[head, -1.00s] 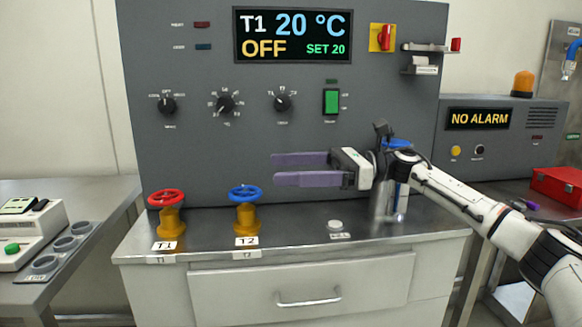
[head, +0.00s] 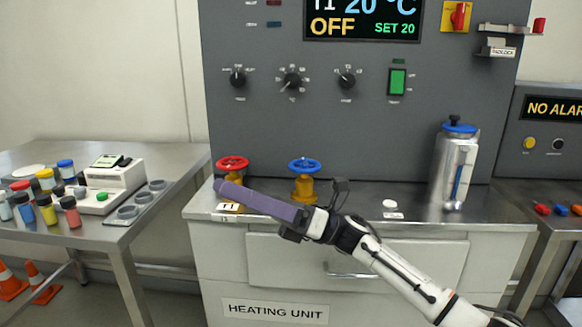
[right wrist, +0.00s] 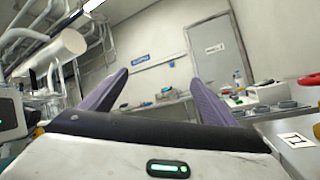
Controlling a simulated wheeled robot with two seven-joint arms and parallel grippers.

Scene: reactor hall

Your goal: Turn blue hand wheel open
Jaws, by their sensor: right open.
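The blue hand wheel (head: 305,165) sits on a yellow valve body (head: 303,188) on the steel top of the heating unit. The red hand wheel (head: 233,163) stands to its left, above the T1 label (head: 229,207). My right gripper (head: 218,184) is open and empty; its purple fingers reach left in front of the red valve and partly hide its yellow body. The gripper's base is in front of and below the blue wheel, which looks clear of it. In the right wrist view, the two purple fingers (right wrist: 158,100) are apart with nothing between them. My left gripper is not in view.
A steel flask with a blue lid (head: 455,165) stands at the right of the heating unit (head: 450,228). A side table (head: 170,152) at left holds several coloured jars and a white device (head: 112,183). Orange cones (head: 36,283) stand on the floor at left.

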